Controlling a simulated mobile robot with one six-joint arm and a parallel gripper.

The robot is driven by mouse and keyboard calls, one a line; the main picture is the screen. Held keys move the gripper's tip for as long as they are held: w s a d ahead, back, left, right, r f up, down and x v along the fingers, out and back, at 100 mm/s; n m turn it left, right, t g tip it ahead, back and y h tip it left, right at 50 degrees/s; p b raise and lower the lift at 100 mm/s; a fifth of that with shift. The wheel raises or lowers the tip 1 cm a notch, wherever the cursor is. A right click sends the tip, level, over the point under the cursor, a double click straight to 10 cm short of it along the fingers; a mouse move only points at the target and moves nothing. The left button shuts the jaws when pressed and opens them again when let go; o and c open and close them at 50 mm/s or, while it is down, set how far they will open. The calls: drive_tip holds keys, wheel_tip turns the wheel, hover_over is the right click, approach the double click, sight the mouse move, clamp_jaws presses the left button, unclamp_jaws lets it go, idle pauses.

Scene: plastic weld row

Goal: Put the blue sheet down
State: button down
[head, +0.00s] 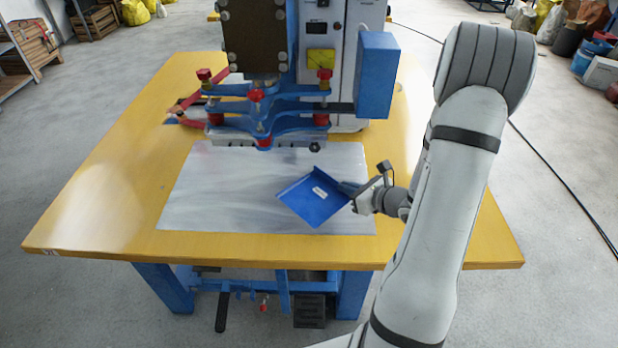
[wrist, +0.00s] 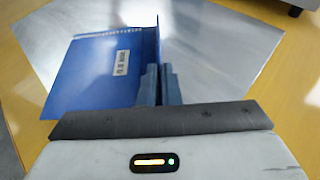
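The blue sheet (head: 313,197) has a white label and a bent-up edge. It is over the grey metal plate (head: 200,200) on the yellow table, near the plate's right side. My gripper (head: 352,190) reaches in from the right and is shut on the sheet's edge. In the wrist view the two fingers (wrist: 160,85) are close together at the upright edge of the sheet (wrist: 105,70), which extends to the left. I cannot tell whether the sheet's underside touches the plate.
The welding machine (head: 265,110) with blue clamps and red knobs stands behind the plate. A blue box (head: 376,75) juts out at its right. The yellow table (head: 100,200) is clear at the left and front. A pedal (head: 309,311) is below the table.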

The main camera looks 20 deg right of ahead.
sight(321, 178)
drive_tip(key=w+a, duration=0.1)
drive_tip(key=w, duration=0.2)
drive_tip(key=w+a, duration=0.2)
drive_tip(key=w, duration=0.1)
drive_tip(key=w+a, duration=0.1)
drive_tip(key=w, duration=0.2)
drive_tip(key=shift+a+p, duration=0.3)
drive_tip(key=shift+p, duration=0.05)
drive_tip(key=shift+f, duration=1.75)
drive_tip(key=shift+f, duration=0.15)
drive_tip(key=c, duration=1.6)
unclamp_jaws()
drive_tip(key=shift+c, duration=0.2)
